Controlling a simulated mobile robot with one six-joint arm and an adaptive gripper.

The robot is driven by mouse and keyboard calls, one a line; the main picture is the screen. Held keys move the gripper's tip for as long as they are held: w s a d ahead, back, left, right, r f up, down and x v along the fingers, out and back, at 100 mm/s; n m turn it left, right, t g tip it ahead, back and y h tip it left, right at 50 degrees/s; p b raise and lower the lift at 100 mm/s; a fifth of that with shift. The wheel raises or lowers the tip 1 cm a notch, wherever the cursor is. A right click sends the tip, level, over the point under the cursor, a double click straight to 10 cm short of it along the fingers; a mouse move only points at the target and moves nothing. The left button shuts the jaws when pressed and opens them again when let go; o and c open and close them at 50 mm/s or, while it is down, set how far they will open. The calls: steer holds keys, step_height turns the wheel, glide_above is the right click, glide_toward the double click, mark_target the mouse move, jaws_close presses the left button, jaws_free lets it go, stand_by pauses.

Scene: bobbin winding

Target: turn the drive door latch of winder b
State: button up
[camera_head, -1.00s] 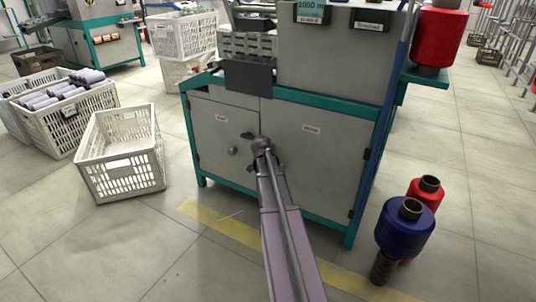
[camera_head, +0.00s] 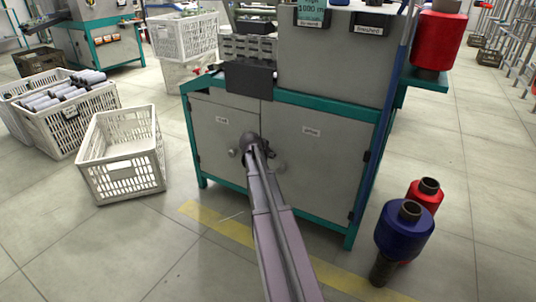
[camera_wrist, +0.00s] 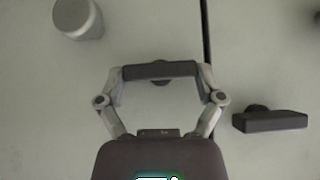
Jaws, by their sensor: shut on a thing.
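The winder cabinet has a left door (camera_head: 215,135) and a right door (camera_head: 325,155); their labels are too blurred to read. My gripper (camera_head: 250,141) is at the left door beside the seam between the doors and hides the latch there in the head view. In the wrist view, my gripper (camera_wrist: 160,76) has its fingers at both ends of that dark bar latch (camera_wrist: 160,69), shut on it. The bar lies level across the picture, its hub partly showing below. A second dark latch (camera_wrist: 270,121) sits across the seam, apart from my gripper.
A round grey knob (camera_wrist: 78,18) stands out from the left door, up and left of my gripper. A white crate (camera_head: 122,155) stands on the floor at left. Blue (camera_head: 404,230) and red (camera_head: 425,195) bobbins stand at right. A teal frame edges the cabinet.

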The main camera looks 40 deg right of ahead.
stand_by(0.3)
steer(key=o, duration=0.9)
steer(key=shift+c, duration=0.2)
steer(key=shift+s+t, duration=0.1)
steer(key=shift+t, duration=0.3)
steer(key=shift+s+m+t+y+b, duration=0.1)
steer(key=shift+m+t+y+b, duration=0.5)
steer(key=shift+m+t, duration=0.45)
steer(key=p+v, duration=1)
steer(key=v, duration=0.4)
steer(key=w+d+r+n+g+p, duration=0.1)
steer(key=w+r+g+p, duration=0.1)
steer(key=w+p, duration=0.1)
steer(key=w+r+n+g+y+p, duration=0.1)
steer(key=w+r+n+g+p, duration=0.1)
steer(key=w+g+p, duration=0.1)
steer(key=w+d+r+n+g+y+p, duration=0.1)
steer(key=w+r+g+p, duration=0.1)
steer(key=w+p, duration=0.2)
steer(key=shift+w+d+n+g, duration=0.25)
steer(key=shift+w+d+g, duration=0.1)
steer(key=shift+w, duration=0.3)
